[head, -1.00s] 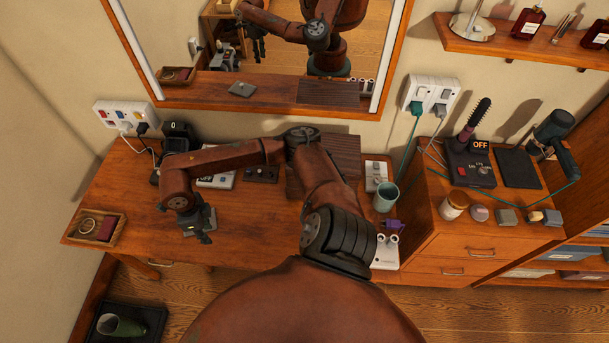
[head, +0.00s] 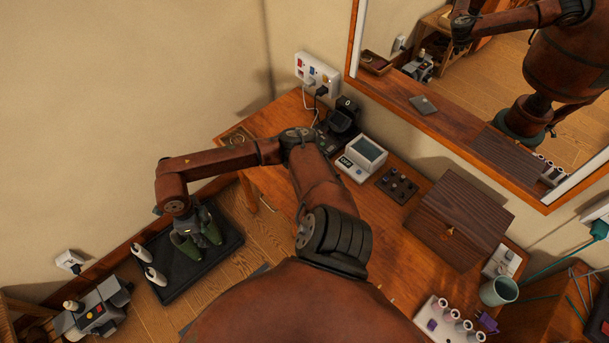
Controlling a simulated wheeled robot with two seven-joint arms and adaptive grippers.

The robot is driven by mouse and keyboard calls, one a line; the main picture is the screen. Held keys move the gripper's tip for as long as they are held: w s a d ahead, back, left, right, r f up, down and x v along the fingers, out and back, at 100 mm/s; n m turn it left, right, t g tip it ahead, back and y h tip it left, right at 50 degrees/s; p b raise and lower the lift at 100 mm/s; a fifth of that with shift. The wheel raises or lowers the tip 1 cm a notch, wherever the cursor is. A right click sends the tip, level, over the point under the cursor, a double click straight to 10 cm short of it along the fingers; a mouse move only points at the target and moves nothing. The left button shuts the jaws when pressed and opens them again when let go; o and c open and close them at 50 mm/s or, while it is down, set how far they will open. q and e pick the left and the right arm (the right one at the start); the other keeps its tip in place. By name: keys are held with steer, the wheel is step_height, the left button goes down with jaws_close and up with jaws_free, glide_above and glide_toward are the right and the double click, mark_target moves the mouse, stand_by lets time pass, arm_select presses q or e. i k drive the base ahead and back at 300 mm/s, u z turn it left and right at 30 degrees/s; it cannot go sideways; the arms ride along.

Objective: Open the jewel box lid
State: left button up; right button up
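The jewel box appears to be the dark brown wooden box (head: 460,215) at the back right of the dressing table, under the mirror. Its lid looks closed, and a small gold clasp shows on its near side.
The dressing table (head: 400,275) carries a grey-white device (head: 362,158), a dark knob panel (head: 397,186), a teal cup (head: 498,291) and a white rack (head: 455,325). The black tray (head: 228,246) lies on the floor. The mirror (head: 440,75) stands behind the box.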

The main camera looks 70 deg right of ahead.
mark_target(469, 212)
steer(key=i, duration=0.6)
steer(key=z, duration=4.35)
steer(key=i, duration=0.5)
